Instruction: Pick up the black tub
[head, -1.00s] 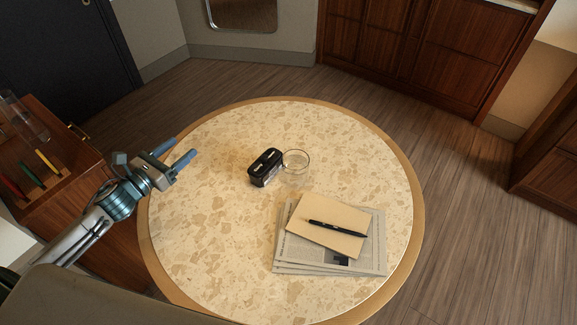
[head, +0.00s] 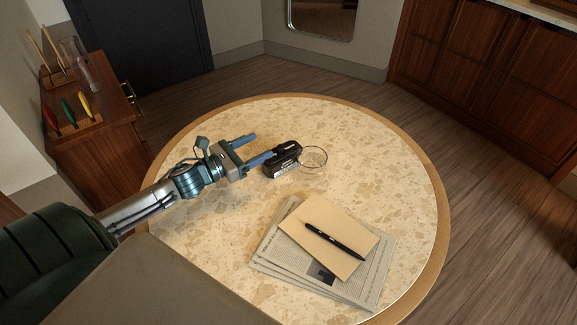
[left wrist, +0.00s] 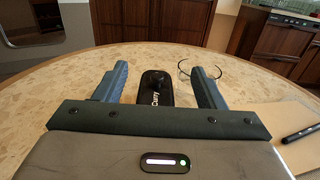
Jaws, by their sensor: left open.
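In the left wrist view the black tub (left wrist: 155,89) shows between my two fingers. My left gripper (head: 264,146) is open and empty, coming in from the left. Its nearer fingertip overlaps the tub's left edge in the head view; I cannot tell whether they touch. The left gripper's blue fingers (left wrist: 160,68) also show spread in the left wrist view. My right gripper is not in view.
Newspapers (head: 268,257) lie nearer me, with a tan notebook (head: 310,240) and black pen (head: 335,241) on top. The table's left part is clear. A wooden cabinet (head: 95,150) stands at left.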

